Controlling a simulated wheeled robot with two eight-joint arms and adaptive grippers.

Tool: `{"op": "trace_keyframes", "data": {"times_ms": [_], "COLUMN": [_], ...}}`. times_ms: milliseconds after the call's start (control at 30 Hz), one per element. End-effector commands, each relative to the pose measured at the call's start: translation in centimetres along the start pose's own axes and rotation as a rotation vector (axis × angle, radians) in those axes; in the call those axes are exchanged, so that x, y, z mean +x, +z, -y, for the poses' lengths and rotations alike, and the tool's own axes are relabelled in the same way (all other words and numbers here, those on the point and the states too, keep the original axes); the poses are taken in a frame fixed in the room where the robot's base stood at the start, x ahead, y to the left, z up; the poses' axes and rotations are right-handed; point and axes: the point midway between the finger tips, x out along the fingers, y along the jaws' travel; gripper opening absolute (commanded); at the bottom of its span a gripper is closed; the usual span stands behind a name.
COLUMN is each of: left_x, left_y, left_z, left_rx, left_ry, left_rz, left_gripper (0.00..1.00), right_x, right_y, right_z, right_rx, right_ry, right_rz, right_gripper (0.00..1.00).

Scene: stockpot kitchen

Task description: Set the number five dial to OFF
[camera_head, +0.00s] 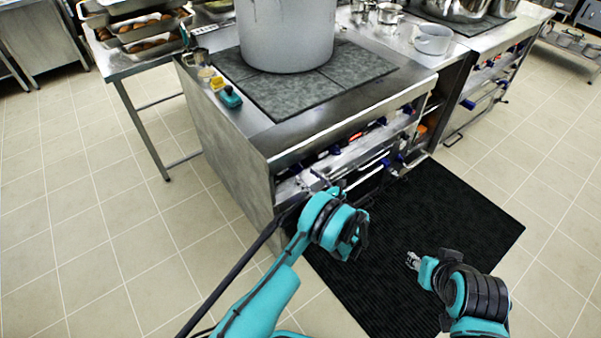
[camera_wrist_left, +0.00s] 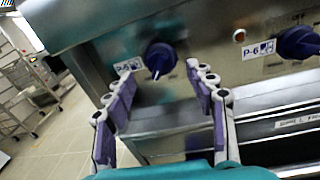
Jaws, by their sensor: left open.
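The number five dial (camera_wrist_left: 160,60) is a dark blue knob on the steel stove front in the left wrist view, beside a label (camera_wrist_left: 128,66) that seems to read P-5. Its grip bar points roughly downward in that view, and I cannot read its OFF mark. My left gripper (camera_wrist_left: 162,72) is open, its fingers on either side below the knob, with no clear contact. In the head view my left gripper (camera_head: 322,181) is at the left end of the stove front, where I cannot single out the dial. My right gripper (camera_head: 413,261) hangs over the black mat, too small to judge.
The P-6 dial (camera_wrist_left: 298,42) is close on the right, with a red lamp (camera_wrist_left: 239,35) between the dials. A large pot (camera_head: 287,35) stands on the stove top. A black mat (camera_head: 440,215) covers the floor in front. Tiled floor is open at left.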

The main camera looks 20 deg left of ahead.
Motion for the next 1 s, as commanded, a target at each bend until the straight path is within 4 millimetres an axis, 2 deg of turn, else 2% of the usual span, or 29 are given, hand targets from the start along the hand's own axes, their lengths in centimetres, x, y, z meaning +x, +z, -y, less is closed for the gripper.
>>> {"op": "trace_keyframes", "data": {"times_ms": [100, 300, 600, 667, 800, 1000], "left_x": [2.1, 4.1, 4.4, 4.4, 4.4, 4.4], "left_y": [-0.2, -0.1, 0.0, 0.0, 0.0, 0.0], "left_z": [0.0, 0.0, 0.1, 0.1, 0.1, 0.1], "left_rx": [-0.001, -0.001, -0.002, -0.002, -0.002, -0.005], "left_ry": [0.002, 0.000, -0.001, -0.001, -0.001, -0.001], "left_rz": [-0.001, -0.001, -0.001, -0.001, -0.001, -0.002], "left_gripper": [0.56, 0.56, 0.56, 0.42, 0.05, 0.05], "right_x": [0.7, 1.1, 1.1, 1.1, 1.1, 1.1], "right_y": [0.5, 0.8, 0.8, 0.8, 0.8, 0.8], "right_z": [0.0, 0.0, 0.0, 0.0, 0.0, 0.0], "right_rx": [0.000, 0.000, 0.000, 0.000, 0.000, 0.000], "right_ry": [0.000, 0.000, 0.000, 0.000, 0.000, 0.000], "right_rz": [0.000, 0.000, 0.000, 0.000, 0.000, 0.000], "right_gripper": [0.40, 0.40, 0.40, 0.40, 0.40, 0.40]}}
